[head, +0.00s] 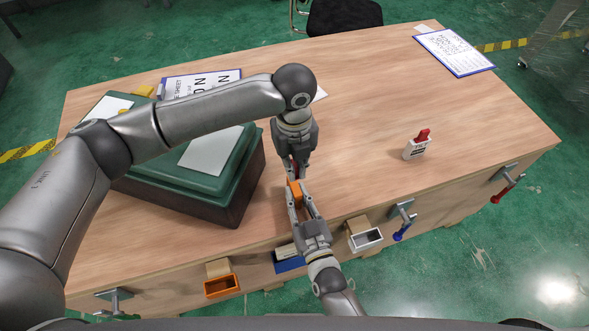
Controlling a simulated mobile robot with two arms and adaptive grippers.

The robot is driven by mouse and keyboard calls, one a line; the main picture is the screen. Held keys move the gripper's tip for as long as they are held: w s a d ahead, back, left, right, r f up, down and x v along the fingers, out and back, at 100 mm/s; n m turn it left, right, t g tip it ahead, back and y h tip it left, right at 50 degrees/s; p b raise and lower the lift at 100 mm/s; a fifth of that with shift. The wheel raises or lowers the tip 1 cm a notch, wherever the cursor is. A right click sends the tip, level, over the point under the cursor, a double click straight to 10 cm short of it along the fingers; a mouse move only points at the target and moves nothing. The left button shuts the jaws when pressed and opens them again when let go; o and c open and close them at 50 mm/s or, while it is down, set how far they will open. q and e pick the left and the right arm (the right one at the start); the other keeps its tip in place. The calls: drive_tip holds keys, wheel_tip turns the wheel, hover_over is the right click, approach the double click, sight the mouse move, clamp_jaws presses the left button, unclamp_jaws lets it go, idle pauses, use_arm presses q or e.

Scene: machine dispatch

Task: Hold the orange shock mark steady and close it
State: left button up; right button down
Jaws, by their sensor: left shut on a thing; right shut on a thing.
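The orange shock mark (295,190) is above the wooden table near its front edge, in the middle of the head view. My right gripper (302,202) comes up from the front edge and is shut on its orange body. My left gripper (295,174) points down from above, directly behind the orange body. A dark red part shows between its fingers, and it is shut on that part. The fingers hide most of the mark, so I cannot tell how far its red part is folded.
A white shock mark with a red top (418,144) stands on the table (365,100) at right. A green case (243,160) is at left under my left arm. Clipboards (454,52) lie at the back. Small bins (221,286) and clamps (402,215) line the front edge.

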sight(294, 185)
use_arm(q)
drive_tip(key=shift+f, duration=1.2)
drive_tip(key=shift+f, duration=0.9)
drive_tip(key=shift+f, duration=0.55)
drive_tip(key=o, duration=0.7)
drive_tip(key=shift+f, duration=0.1)
wheel_tip(294, 185, up, 12)
drive_tip(key=shift+r, duration=0.1)
